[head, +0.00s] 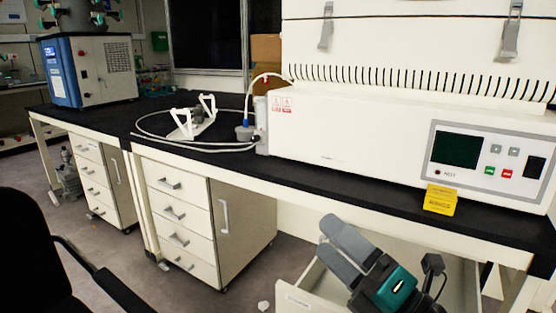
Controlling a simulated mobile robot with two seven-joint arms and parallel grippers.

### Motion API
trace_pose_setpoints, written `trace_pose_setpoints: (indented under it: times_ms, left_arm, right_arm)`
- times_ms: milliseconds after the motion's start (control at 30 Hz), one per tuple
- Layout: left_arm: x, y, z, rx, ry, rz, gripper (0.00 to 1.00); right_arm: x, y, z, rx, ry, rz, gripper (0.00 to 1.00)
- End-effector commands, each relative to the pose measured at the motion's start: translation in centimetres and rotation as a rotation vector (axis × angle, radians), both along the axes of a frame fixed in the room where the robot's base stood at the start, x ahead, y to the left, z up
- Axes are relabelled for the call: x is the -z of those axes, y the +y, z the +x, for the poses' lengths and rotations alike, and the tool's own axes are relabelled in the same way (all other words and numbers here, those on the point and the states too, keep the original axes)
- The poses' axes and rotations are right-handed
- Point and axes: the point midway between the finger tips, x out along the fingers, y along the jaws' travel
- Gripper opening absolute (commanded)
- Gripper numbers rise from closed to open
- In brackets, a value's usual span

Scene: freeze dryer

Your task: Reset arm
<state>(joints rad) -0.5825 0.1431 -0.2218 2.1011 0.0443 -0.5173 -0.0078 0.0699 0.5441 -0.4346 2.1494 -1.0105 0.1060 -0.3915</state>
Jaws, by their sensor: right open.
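My right gripper (327,238) is at the lower right, in front of the bench and below the level of its top. Its two grey fingers point up and to the left, and they are apart with nothing between them. The teal and black body of the gripper shows behind the fingers. It is clear of the bench edge in the picture. My left gripper is not in view.
A white machine with a control panel (490,160) stands on the black bench top (330,180). A yellow box (440,199) sits near the front edge. A drawer cabinet (185,215) stands below; a white drawer-like front (300,300) is beside my gripper. A black chair (30,250) is left.

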Motion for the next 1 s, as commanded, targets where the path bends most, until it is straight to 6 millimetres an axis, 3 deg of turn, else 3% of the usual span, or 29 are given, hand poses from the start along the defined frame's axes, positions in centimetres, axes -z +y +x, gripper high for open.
trace_pose_setpoints:
  times_ms: [167, 300, 433, 600, 700, 1000]
  left_arm:
    - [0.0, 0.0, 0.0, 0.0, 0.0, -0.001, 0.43]
    - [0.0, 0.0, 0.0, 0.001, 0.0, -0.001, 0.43]
    - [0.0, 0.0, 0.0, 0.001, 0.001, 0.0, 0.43]
    - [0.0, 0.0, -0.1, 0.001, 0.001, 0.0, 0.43]
    - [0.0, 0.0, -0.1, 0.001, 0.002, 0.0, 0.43]
    - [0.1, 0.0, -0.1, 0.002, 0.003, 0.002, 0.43]
  right_arm:
    - [2.3, -6.0, 1.5, 0.273, 0.362, 0.437, 1.0]
    - [7.5, -10.5, 0.8, 0.494, 0.674, 0.733, 1.0]
    - [13.6, -13.2, -2.3, 0.704, 0.981, 0.967, 1.0]
    - [19.7, -14.2, -7.9, 0.933, 1.315, 1.162, 1.0]
    - [21.9, -14.0, -10.9, 1.032, 1.462, 1.227, 1.0]
    - [25.3, -12.7, -18.9, 1.267, 1.802, 1.325, 1.0]
